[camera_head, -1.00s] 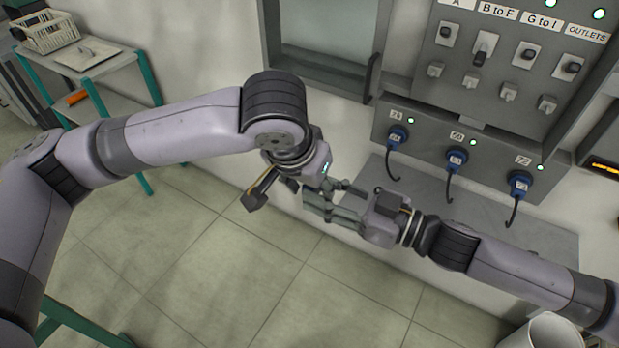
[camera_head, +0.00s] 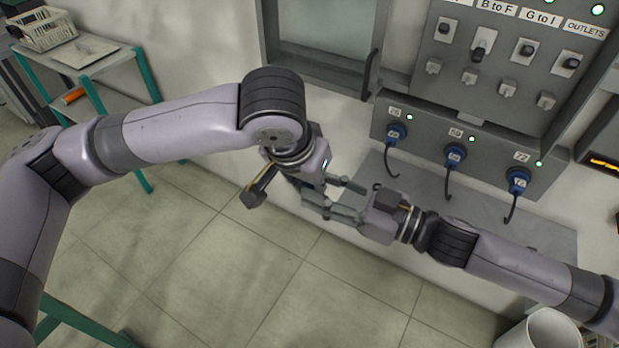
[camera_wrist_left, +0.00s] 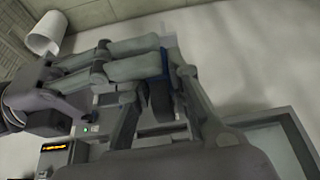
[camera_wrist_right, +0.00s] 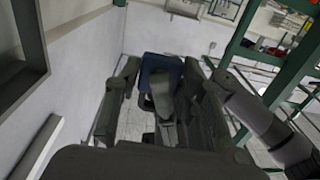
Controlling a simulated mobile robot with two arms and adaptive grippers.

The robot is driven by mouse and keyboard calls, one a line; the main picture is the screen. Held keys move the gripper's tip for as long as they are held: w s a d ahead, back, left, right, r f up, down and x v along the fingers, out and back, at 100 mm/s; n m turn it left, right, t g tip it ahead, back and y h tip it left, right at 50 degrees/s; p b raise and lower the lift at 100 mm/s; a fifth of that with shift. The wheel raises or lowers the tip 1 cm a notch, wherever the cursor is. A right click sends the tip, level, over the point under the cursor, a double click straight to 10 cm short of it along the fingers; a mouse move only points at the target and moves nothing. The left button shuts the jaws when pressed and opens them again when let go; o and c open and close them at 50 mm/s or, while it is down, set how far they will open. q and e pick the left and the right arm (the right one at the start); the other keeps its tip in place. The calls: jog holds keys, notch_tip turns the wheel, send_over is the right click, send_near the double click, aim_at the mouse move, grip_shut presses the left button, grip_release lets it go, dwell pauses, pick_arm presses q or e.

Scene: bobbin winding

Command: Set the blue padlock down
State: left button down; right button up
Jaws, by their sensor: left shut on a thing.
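The blue padlock (camera_wrist_right: 150,64) shows between the fingers of my right gripper (camera_wrist_right: 160,72) in the right wrist view. A grey finger of my left gripper lies across it and hides part of it. In the left wrist view only a narrow blue piece of the padlock (camera_wrist_left: 165,62) shows, between the fingers of my left gripper (camera_wrist_left: 155,72), which is shut on it. My right gripper's fingers stand apart around it, with a gap on the left side. In the head view both grippers meet, left (camera_head: 340,198) and right (camera_head: 328,206), and hide the padlock.
A grey wall panel (camera_head: 490,110) with switches and several blue plugs (camera_head: 455,157) with hanging cables is behind the right arm. A grey surface (camera_head: 545,236) lies below it. A white bin (camera_head: 540,328) is at lower right, and a green-legged shelf (camera_head: 95,65) at upper left.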

jog(key=o, duration=0.5)
jog(key=shift+c, duration=0.2)
